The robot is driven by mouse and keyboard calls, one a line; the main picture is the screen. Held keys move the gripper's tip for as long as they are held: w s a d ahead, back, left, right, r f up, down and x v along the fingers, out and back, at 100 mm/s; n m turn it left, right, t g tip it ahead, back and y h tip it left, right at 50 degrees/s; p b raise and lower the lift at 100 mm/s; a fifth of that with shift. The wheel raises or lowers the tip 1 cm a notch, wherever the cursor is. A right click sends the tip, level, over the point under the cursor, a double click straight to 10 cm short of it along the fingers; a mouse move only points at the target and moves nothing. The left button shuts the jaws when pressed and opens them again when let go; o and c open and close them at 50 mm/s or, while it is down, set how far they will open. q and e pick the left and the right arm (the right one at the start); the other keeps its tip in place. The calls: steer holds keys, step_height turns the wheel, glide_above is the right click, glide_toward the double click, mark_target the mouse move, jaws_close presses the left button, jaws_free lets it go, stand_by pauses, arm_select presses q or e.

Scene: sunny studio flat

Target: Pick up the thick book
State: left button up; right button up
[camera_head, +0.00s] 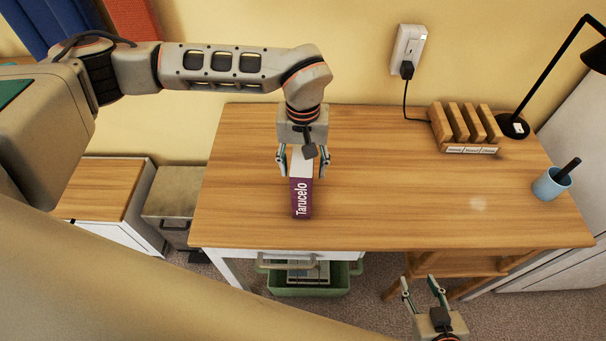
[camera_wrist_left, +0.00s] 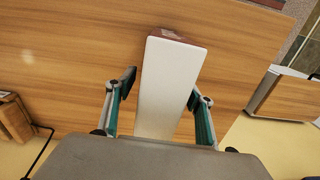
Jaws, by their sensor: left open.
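The thick book (camera_head: 301,197) stands on the wooden desk (camera_head: 400,215), with a purple spine lettered "Tarucelo" towards the front and a pale top side. In the left wrist view the book (camera_wrist_left: 172,80) shows its pale long face between my fingers. My left gripper (camera_head: 303,165) is over the book's back part, open, with one finger on each side; the left wrist view shows the fingers (camera_wrist_left: 160,105) with gaps to the book. My right gripper (camera_head: 424,286) is in front of the desk, low at the bottom, with its fingers apart and nothing between them.
A wooden slotted rack (camera_head: 464,128), a black desk lamp (camera_head: 513,126) and a blue cup (camera_head: 551,184) with a dark item stand on the desk's right side. A green crate (camera_head: 308,288) is below the front edge. The desk around the book is clear.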

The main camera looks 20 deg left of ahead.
arm_select(q)
jaws_close()
steer(key=shift+r, duration=0.15)
